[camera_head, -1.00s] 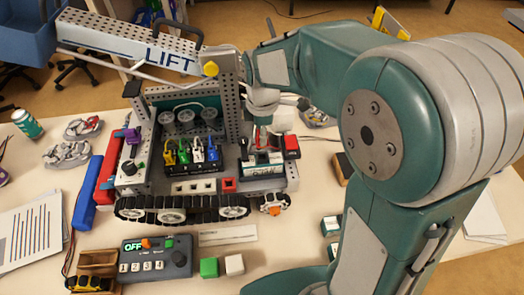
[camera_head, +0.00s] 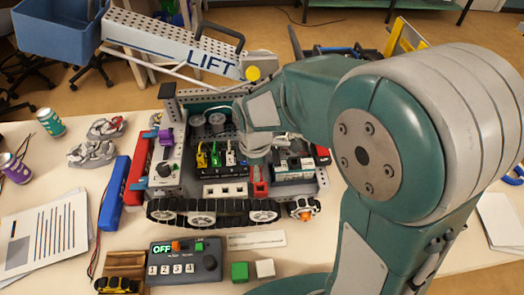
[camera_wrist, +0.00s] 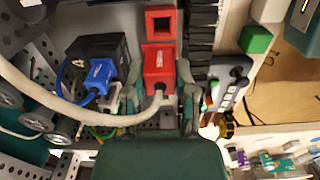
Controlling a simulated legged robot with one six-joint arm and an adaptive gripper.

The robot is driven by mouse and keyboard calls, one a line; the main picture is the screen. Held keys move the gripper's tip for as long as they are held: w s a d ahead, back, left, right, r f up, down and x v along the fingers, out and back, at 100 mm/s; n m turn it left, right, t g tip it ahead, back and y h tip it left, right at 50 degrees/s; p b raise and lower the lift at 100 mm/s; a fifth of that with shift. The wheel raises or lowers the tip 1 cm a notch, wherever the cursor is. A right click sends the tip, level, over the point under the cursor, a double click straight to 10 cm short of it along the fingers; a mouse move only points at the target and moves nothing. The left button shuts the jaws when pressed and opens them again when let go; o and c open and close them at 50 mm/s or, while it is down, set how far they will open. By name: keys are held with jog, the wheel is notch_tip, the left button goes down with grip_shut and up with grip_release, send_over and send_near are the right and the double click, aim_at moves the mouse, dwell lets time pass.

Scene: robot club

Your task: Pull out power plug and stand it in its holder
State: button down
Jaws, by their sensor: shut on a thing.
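The red power plug (camera_wrist: 160,68) shows in the wrist view, with a pale cable curving away from it to the left. My gripper (camera_wrist: 160,95) has a finger on each side of it and is shut on it. A red square holder (camera_wrist: 160,24) with a dark, empty opening is just beyond the plug. In the head view the holder (camera_head: 260,188) is at the front edge of the tracked machine, and my gripper (camera_head: 257,160) is low, just behind it. The arm mostly hides the plug there. I cannot tell how high the plug is above the deck.
A black socket block (camera_head: 224,172) with yellow, green, blue and other plugs is left of my gripper. A white-topped module (camera_head: 294,168) is to its right. The LIFT beam (camera_head: 175,45) rises behind. A control box (camera_head: 185,262) and small cubes lie in front.

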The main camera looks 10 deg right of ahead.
jog(key=shift+s+a+f, duration=0.1)
jog(key=shift+a+f, duration=0.15)
jog(key=shift+a, duration=0.3)
jog(key=d, duration=0.2)
jog(key=d+f, duration=0.1)
jog(key=d, duration=0.1)
jog(key=shift+d+f, duration=0.2)
jog(key=shift+d, duration=0.05)
jog(key=shift+a+f, duration=0.1)
jog(key=shift+f, duration=0.25)
jog(key=a, duration=0.3)
jog(key=shift+a+f, duration=0.3)
jog(key=shift+a, duration=0.05)
jog(key=shift+s+d+r, duration=0.1)
jog(key=shift+d+r, duration=0.15)
jog(key=shift+d, duration=0.75)
jog(key=shift+a, duration=0.9)
jog(key=shift+d+r+y, duration=0.1)
jog(key=shift+d+y, duration=0.5)
jog(key=shift+y, duration=0.2)
jog(key=shift+a, duration=0.1)
